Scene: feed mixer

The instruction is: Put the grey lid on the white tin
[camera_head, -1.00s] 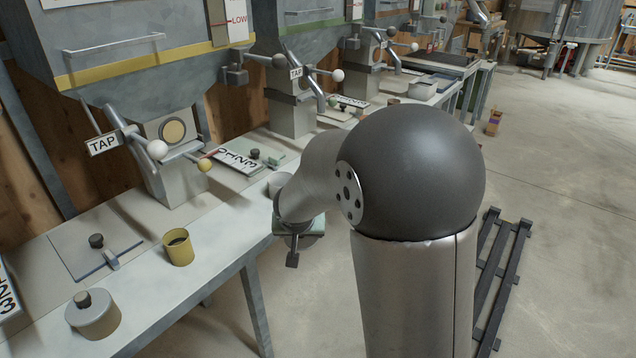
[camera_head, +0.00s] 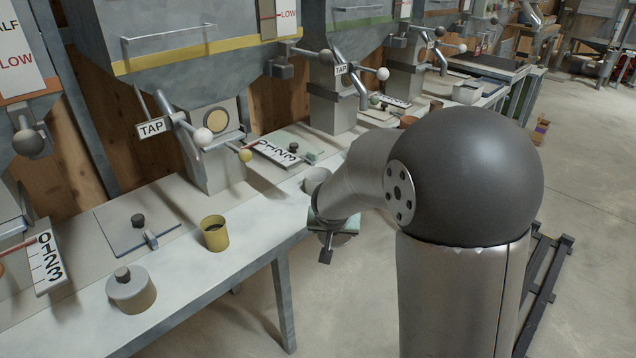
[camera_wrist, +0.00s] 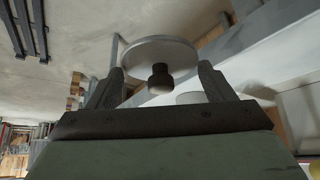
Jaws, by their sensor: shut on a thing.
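The grey lid (camera_wrist: 160,53), a round disc with a dark knob, is between the two fingers of my gripper (camera_wrist: 162,84) in the wrist view. The fingers are shut on it, one at each side, and the knob stands between them. In the head view my gripper (camera_head: 335,226) hangs just off the front edge of the bench, with the lid mostly hidden beneath it. A pale round tin (camera_head: 316,179), apparently the white tin, stands on the bench right behind my gripper, partly hidden by my arm. A white rounded shape (camera_wrist: 190,98) shows behind the lid in the wrist view.
A yellow tin (camera_head: 214,234) and a grey lidded tin (camera_head: 131,290) stand on the bench to the left. Hoppers with taps and levers (camera_head: 201,137) overhang the bench. A number plate (camera_head: 276,153) lies behind the pale tin. Open floor lies right of the bench.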

